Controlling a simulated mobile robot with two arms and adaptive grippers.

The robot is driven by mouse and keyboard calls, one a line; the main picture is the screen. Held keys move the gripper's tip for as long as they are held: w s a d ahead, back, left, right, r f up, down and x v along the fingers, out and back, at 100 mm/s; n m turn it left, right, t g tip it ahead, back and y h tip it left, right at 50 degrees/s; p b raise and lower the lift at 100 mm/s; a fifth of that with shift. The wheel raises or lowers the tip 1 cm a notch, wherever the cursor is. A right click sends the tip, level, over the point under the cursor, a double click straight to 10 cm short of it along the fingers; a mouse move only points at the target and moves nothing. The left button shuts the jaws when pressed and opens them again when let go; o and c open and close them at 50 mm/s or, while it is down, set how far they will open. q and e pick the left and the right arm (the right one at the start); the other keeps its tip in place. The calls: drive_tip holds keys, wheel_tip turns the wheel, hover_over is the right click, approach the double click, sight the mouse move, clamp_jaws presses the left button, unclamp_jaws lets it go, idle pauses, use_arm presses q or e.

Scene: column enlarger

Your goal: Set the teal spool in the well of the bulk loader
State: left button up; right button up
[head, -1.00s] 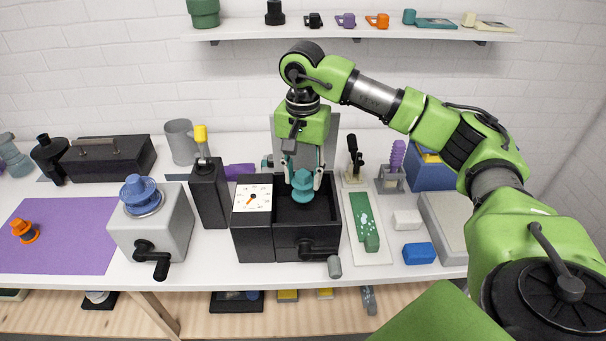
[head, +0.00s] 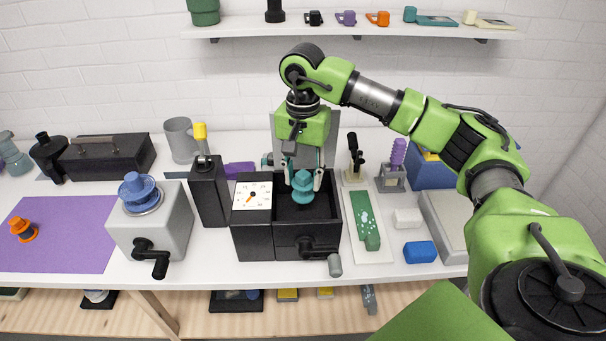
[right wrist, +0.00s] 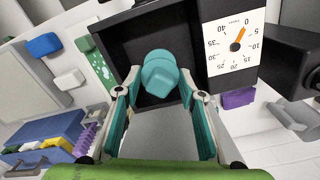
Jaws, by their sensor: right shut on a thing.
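The teal spool (head: 302,188) is held upright between the fingertips of my right gripper (head: 303,178). In the right wrist view the spool (right wrist: 160,76) sits between the two teal-padded fingers (right wrist: 160,92), which are shut on it. The bulk loader (head: 300,244) is a black box with a white dial (head: 253,196) on its left part and a crank on its front. The spool shows against the loader's dark square well (head: 320,212), inside its outline. I cannot tell whether it touches the well floor. My left gripper is not in view.
A grey box (head: 178,228) with a crank and blue spool stands left, beside a purple mat (head: 75,250) with an orange spool. A black yellow-topped post (head: 207,195) stands close to the loader. A green strip (head: 364,220) and blue block (head: 420,252) lie right.

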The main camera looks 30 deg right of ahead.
sight(303, 196)
drive_tip(key=shift+f+b, duration=2.7)
drive_tip(key=shift+f, duration=0.85)
idle(1.2)
idle(0.4)
drive_tip(key=o, duration=1.1)
drive_tip(key=shift+r, duration=0.15)
drive_tip(key=shift+r+p, duration=2.2)
drive_tip(key=shift+r, duration=1.15)
